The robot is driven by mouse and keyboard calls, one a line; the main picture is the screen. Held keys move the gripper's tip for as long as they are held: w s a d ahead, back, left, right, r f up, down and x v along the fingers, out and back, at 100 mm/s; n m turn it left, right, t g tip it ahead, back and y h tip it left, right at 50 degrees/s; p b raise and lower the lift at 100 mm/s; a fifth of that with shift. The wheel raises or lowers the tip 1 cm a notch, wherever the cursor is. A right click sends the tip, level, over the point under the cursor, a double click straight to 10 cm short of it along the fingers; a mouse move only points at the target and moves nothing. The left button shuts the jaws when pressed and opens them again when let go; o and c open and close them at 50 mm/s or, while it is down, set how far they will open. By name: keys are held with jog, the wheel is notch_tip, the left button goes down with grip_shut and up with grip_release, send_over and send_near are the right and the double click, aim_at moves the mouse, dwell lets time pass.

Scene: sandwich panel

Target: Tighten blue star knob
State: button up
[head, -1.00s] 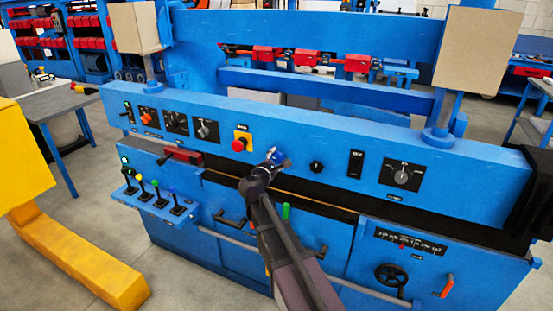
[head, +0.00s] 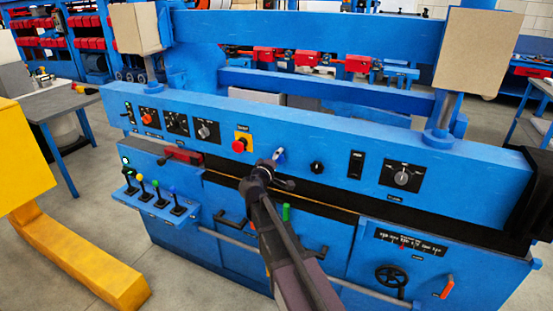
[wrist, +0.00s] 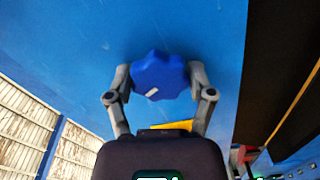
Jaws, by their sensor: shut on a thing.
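The blue star knob (wrist: 160,76) fills the space between my two fingertips in the wrist view, with a small white mark on its face. In the head view the knob (head: 279,155) shows small on the blue front panel, right of the red stop button. My gripper (wrist: 160,78) is shut on it, one grey finger on each side. In the head view my gripper (head: 276,165) sits at the knob and my wrist covers the panel below it. The knob's shaft is hidden.
The red stop button (head: 239,146) on its yellow plate is just left of the knob. A black knob (head: 317,167) is to the right. A red handle (head: 182,155) and several coloured levers stand lower left. A green grip (head: 285,212) is close to my arm.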

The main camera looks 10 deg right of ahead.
jog(key=m, duration=0.6)
jog(key=shift+w+r, duration=0.1)
dwell(0.6)
jog(key=o, duration=1.1)
jog(key=v, duration=1.2)
